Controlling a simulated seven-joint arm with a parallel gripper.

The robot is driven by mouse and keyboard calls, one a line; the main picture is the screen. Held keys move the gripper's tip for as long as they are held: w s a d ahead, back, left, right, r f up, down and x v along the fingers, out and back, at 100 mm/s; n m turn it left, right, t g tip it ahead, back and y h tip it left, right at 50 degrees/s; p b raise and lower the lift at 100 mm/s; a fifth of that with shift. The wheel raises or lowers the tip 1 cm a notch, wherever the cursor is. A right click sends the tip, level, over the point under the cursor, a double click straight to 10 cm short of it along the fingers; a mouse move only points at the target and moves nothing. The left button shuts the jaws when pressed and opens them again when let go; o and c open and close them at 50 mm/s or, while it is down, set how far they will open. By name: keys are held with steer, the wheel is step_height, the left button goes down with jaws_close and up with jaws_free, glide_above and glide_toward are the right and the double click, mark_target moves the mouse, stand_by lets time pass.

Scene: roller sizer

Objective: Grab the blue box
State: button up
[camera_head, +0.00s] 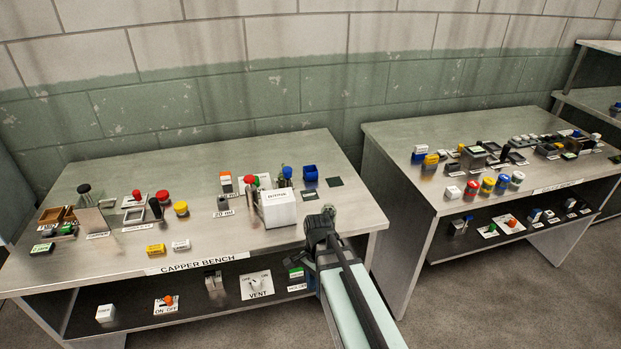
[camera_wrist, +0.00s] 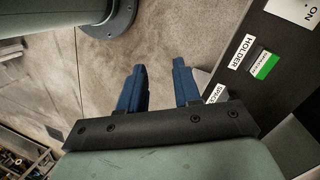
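A small blue box (camera_head: 310,172) stands on the top of the left bench, near its back right part. My gripper (camera_head: 321,218) is at that bench's right front edge, nearer the camera than the box and apart from it. In the wrist view, the two blue fingers of my gripper (camera_wrist: 160,82) are spread with an empty gap between them. Floor shows past the fingertips. The blue box does not show in the wrist view.
A white box (camera_head: 277,208) and a blue-topped item (camera_head: 287,173) stand left of the blue box. The lower shelf (camera_wrist: 225,75) with a HOLDER label is close right of the fingers. A second bench (camera_head: 400,143) stands right.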

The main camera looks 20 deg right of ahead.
steer(key=w+d+r+m+t, duration=0.1)
steer(key=w+r+m, duration=0.1)
steer(key=w+r, duration=0.35)
steer(key=w+r+m, duration=0.2)
steer(key=w+r, duration=0.1)
steer(key=r, duration=0.5)
steer(key=w+d+r+t, duration=0.1)
steer(key=w+d+r, duration=0.25)
steer(key=w, duration=0.65)
steer(key=w+d+r+m+h, duration=0.15)
steer(key=w+r, duration=0.35)
steer(key=w, duration=0.5)
steer(key=w+d+r+n+t+y, duration=0.1)
steer(key=w+d+r, duration=0.25)
steer(key=w, duration=0.65)
steer(key=shift+m+h, duration=0.25)
steer(key=f, duration=1.3)
steer(key=shift+s+a, duration=0.2)
steer(key=shift+s, duration=0.05)
steer(key=shift+r, duration=0.1)
jaws_close()
